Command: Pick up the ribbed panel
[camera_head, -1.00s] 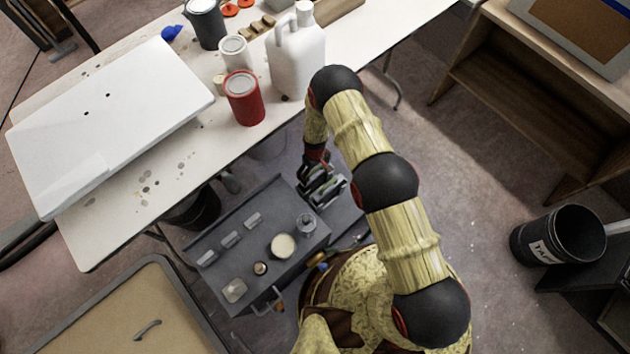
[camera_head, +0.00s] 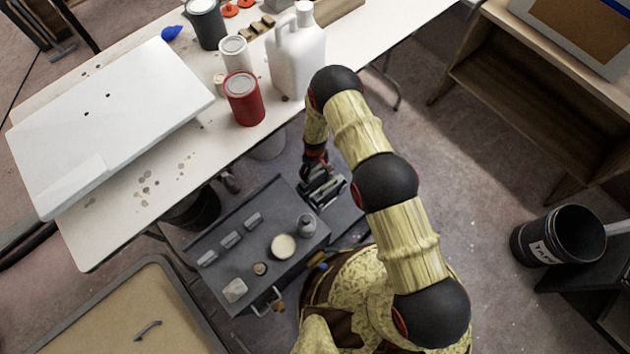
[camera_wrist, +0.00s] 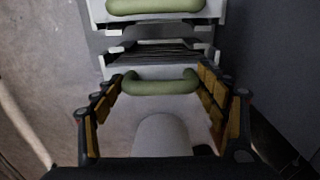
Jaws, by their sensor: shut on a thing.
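My gripper (camera_wrist: 160,90) has its fingers on either side of a light-coloured piece with a green handle (camera_wrist: 160,83) in the wrist view. Dark parallel ribs (camera_wrist: 150,60) show just beyond the handle; I take this piece to be the ribbed panel, partly hidden by the fingers. The gripper is shut on it. A second light piece with a green handle (camera_wrist: 155,6) stands just beyond. In the head view my gripper (camera_head: 322,188) is low beside the table, at the upper right end of a grey tray surface, and the panel is mostly hidden.
The grey tray surface (camera_head: 225,270) holds several small jars and blocks. Above it, the white table (camera_head: 120,215) carries a white board (camera_head: 110,120), a red can (camera_head: 243,100) and a white jug (camera_head: 297,55).

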